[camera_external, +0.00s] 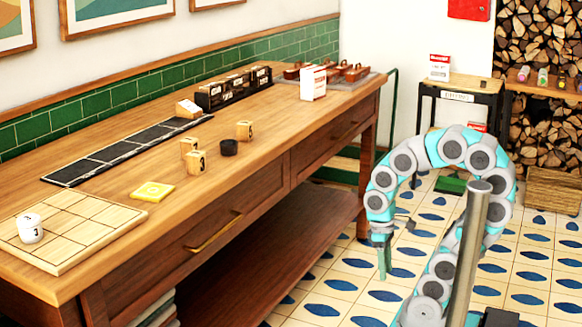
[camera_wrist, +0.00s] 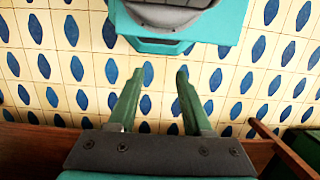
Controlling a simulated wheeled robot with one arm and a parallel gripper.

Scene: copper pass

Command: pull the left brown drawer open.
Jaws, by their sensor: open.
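The left brown drawer (camera_external: 262,200) is in the front of the long wooden table, with a brass bar handle (camera_external: 213,232). Its front looks flush with the table, so it appears shut. My gripper (camera_external: 384,272) hangs pointing down over the tiled floor, to the right of the table and well apart from the handle. In the wrist view my gripper (camera_wrist: 160,75) is open, with two green fingers spread and only floor tiles between them. The handle does not show clearly in the wrist view.
A second drawer (camera_external: 335,132) is to the right. A low shelf (camera_external: 270,240) runs under the table (camera_external: 75,275). The tiled floor (camera_external: 330,285) before the table is clear.

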